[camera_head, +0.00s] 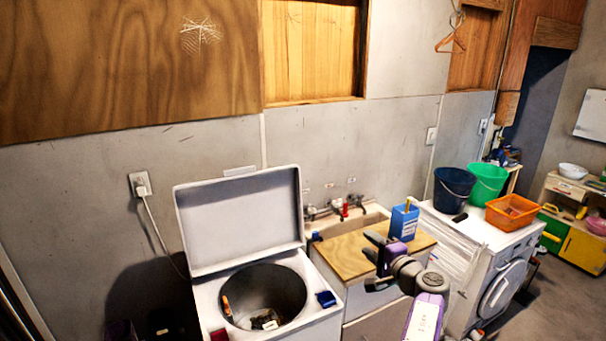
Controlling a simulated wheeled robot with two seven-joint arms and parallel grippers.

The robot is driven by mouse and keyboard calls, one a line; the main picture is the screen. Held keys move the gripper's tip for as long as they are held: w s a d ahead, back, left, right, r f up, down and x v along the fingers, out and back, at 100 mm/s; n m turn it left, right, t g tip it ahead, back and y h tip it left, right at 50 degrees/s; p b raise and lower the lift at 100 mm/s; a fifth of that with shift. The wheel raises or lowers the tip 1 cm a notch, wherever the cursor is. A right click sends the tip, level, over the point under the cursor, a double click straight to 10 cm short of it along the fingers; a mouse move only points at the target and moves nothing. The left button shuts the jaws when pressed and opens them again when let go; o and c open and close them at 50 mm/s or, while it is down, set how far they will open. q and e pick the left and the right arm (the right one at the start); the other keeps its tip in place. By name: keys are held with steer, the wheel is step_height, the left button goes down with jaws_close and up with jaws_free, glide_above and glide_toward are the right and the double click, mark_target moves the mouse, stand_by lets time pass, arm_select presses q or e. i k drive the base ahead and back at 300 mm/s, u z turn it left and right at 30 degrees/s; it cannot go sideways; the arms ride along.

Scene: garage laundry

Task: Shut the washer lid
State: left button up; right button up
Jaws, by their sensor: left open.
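The washer (322,325) is a white top-loader at the lower middle left. Its lid (240,222) stands raised, tilted back toward the wall behind the round drum opening (282,280). Some small items lie inside the drum. My left gripper (374,262) is open and empty, in front of the wooden counter. It is to the right of the washer and apart from the lid, with its fingers toward the washer. My right gripper is out of view.
A blue item (326,299) sits on the washer's right rim. The wooden counter (350,248) and sink stand right of the washer, with a blue box (403,222) on the counter. Buckets (455,187) and an orange basket (511,211) stand on a front-loading machine farther right.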

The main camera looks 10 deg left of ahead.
mark_target(245, 215)
steer(key=z, duration=1.4)
steer(key=i, duration=0.2)
steer(key=u, duration=1.2)
steer(key=i, duration=0.7)
steer(key=u, duration=1.95)
steer(key=i, duration=1)
steer(key=z, duration=0.85)
